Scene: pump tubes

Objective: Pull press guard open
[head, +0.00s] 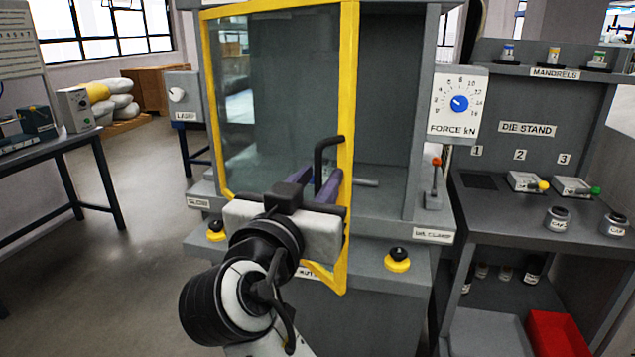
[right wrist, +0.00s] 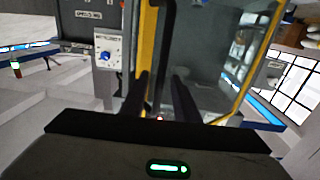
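The press guard is a clear panel in a yellow frame (head: 349,90) on the press front in the head view. Its right edge stands out toward me, with an uncovered gap to the press interior on its right. A black bar handle (head: 328,143) is on the right edge; the handle also shows in the right wrist view (right wrist: 165,40). My right gripper (head: 318,182) is at the handle, its fingers apart. In the right wrist view the handle lies between the fingers (right wrist: 163,88), with space visible beside it. Whether they touch it is unclear. My left gripper is not in view.
The grey press (head: 383,110) has a force dial (head: 459,103) on its right and yellow-based black buttons (head: 397,258) below. The die stand (head: 545,190) is at right, with a red bin (head: 557,332) underneath. A table (head: 55,150) is at left. Floor between table and press is clear.

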